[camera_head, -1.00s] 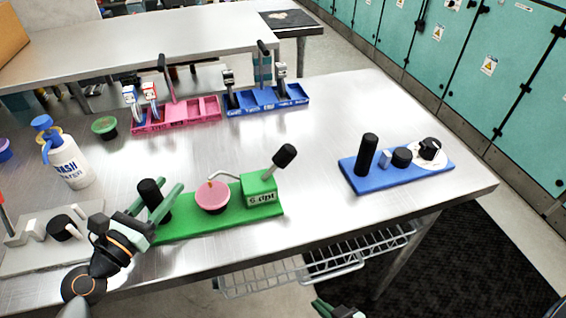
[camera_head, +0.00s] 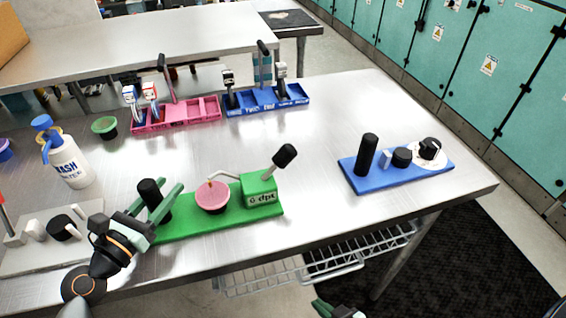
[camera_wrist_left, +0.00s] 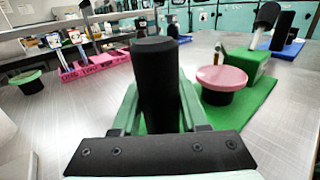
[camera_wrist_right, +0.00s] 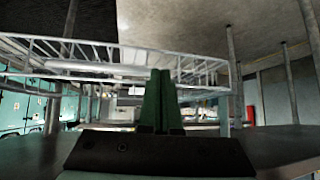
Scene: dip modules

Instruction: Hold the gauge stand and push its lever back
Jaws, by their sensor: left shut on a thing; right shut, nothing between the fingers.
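The green gauge stand (camera_head: 232,220) lies on the metal table. It carries a black upright post at its left end, a pink-topped round cup (camera_head: 213,196) in the middle and a green block marked "dpt" (camera_head: 262,193) at the right. A lever with a black knob (camera_head: 284,156) rises from the block, tilted up and to the right. My left gripper (camera_head: 158,207) is shut on the black post (camera_wrist_left: 157,90), one finger on each side. My right gripper (camera_wrist_right: 161,105) is shut and empty, below the table's front edge near the wire shelf; only its tip shows in the head view.
A blue stand (camera_head: 397,172) with black parts is at the right. A pink tray (camera_head: 177,115) and a blue tray (camera_head: 265,101) stand at the back. A wash bottle (camera_head: 68,160) and a grey stand are at the left. A wire shelf (camera_head: 320,262) hangs under the table edge.

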